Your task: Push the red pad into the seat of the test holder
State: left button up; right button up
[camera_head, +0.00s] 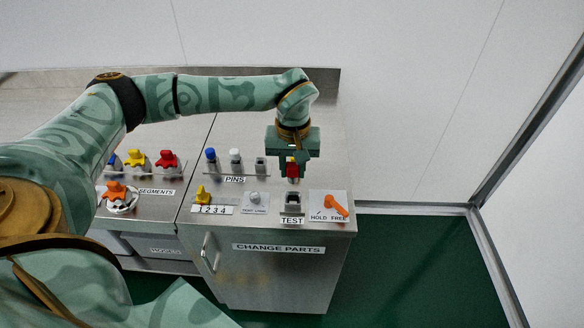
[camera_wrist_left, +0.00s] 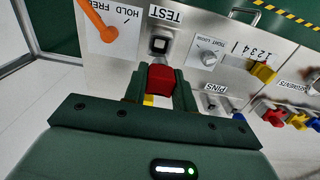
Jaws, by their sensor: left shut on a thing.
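My left gripper (camera_head: 292,170) is shut on the red pad (camera_head: 292,168) and holds it above the steel cabinet top, behind the test holder. The red pad also shows between the fingers in the left wrist view (camera_wrist_left: 160,80). The test holder (camera_head: 292,202) is a small grey block with a dark square top, behind the TEST label. In the left wrist view the test holder (camera_wrist_left: 159,44) lies just beyond the pad, apart from it. The pad's lower end is partly hidden by the fingers. My right gripper is not in view.
An orange HOLD/FREE lever (camera_head: 336,206) is right of the holder, and a small grey knob (camera_head: 254,198) is left of it. Pins with a blue top (camera_head: 211,155) and a white top (camera_head: 235,156) stand at the back left. A yellow pointer (camera_head: 202,195) sits at the front left.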

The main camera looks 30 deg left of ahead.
aim_at(293, 182)
pick_arm(q)
jog(key=shift+s+f, duration=0.1)
jog(key=shift+f, duration=0.3)
notch_tip(293, 182, down, 4)
jog(key=b, duration=0.4)
jog(key=shift+d+r, duration=0.1)
jog(key=shift+f+b, duration=0.55)
jog(key=shift+f, duration=0.75)
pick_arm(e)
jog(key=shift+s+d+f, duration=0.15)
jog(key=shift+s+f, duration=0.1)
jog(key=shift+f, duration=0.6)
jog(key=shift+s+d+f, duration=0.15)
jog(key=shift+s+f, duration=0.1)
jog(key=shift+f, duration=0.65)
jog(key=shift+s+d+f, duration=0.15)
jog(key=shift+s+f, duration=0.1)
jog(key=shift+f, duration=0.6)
pick_arm(q)
jog(key=shift+f, duration=0.4)
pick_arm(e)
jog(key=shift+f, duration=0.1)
